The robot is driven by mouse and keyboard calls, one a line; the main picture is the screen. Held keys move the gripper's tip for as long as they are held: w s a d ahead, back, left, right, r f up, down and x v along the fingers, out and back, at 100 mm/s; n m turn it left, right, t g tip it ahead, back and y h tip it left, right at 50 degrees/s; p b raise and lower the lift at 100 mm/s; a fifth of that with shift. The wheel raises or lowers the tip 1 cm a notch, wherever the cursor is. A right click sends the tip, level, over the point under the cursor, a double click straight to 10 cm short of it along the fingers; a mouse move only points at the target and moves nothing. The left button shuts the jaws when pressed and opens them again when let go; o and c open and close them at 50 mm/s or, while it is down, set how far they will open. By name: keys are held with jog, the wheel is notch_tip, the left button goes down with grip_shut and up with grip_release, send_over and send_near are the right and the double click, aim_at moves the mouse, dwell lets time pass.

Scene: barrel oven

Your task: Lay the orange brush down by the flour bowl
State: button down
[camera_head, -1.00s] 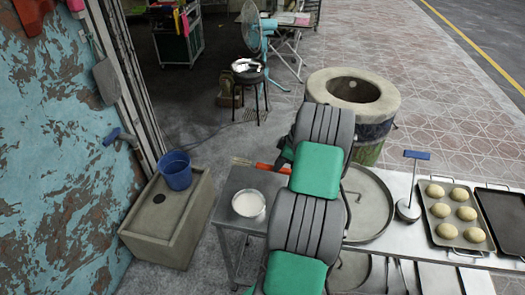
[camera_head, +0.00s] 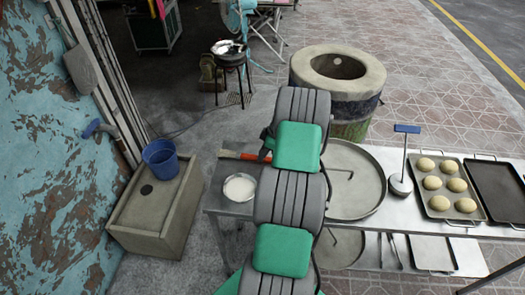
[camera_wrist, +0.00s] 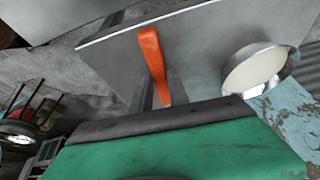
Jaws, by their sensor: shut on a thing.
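The orange brush (camera_head: 250,157) shows beyond the flour bowl in the head view, its pale bristle end pointing left. The flour bowl (camera_head: 239,187) is a round metal bowl of white flour near the left end of the metal table. In the wrist view the orange handle (camera_wrist: 152,58) runs down between the fingers of my gripper (camera_wrist: 163,92), which is shut on it. The flour bowl (camera_wrist: 253,70) is to the right of the brush there, apart from it. My arm hides most of the gripper in the head view. I cannot tell whether the brush touches the table.
The metal table (camera_head: 222,203) has bare room around the bowl. A large round pan (camera_head: 372,204), a blue-handled tool (camera_head: 403,160) and a tray of dough balls (camera_head: 438,207) are to the right. The barrel oven (camera_head: 365,95) stands behind the table.

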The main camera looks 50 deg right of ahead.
jog(key=shift+f+b, duration=0.3)
jog(key=c, duration=1.2)
grip_release()
jog(key=shift+r, duration=0.1)
